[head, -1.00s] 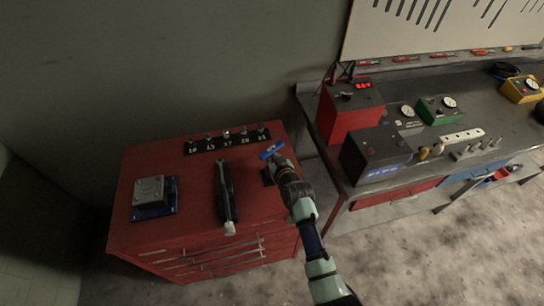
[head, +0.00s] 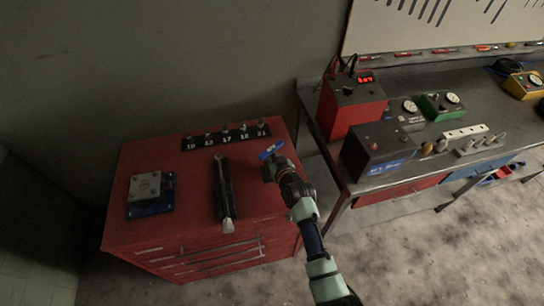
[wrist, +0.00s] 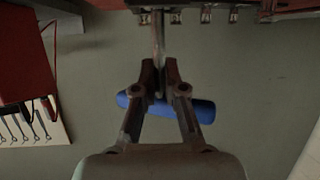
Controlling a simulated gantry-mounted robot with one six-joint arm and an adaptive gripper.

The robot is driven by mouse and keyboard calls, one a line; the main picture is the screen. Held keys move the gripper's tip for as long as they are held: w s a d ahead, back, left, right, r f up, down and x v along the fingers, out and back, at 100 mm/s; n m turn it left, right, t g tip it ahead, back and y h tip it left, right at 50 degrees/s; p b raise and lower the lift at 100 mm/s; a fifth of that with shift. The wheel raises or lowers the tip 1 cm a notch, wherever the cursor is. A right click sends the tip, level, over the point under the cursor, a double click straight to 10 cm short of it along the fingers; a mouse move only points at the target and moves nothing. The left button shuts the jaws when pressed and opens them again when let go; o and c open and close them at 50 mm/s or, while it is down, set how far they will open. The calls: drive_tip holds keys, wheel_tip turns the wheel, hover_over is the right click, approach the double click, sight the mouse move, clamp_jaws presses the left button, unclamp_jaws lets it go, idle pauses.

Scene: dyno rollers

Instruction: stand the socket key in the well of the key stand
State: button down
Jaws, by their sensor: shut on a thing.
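The socket key has a blue bar handle (head: 271,150) and a thin metal shaft (wrist: 159,38). My gripper (head: 273,168) is shut on the key above the right part of the red cabinet top. In the wrist view the fingers of my gripper (wrist: 166,85) close around the shaft beside the blue handle, and the shaft runs toward the cabinet; its far end is not clear. A grey block on a blue base (head: 151,194) stands at the left of the cabinet; I cannot tell whether it is the key stand. What lies directly under my gripper is hidden.
A numbered black socket rack (head: 227,136) stands along the back of the red cabinet (head: 190,222). A black wrench-like tool (head: 224,190) lies mid-top, left of my gripper. A workbench with a red box (head: 350,112) and a dark box (head: 377,150) stands to the right.

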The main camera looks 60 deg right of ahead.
drive_tip(key=shift+f+b, duration=0.5)
drive_tip(key=shift+f, duration=0.05)
drive_tip(key=c, duration=1.2)
unclamp_jaws()
drive_tip(key=v, duration=1.2)
drive_tip(key=shift+s+f, duration=0.1)
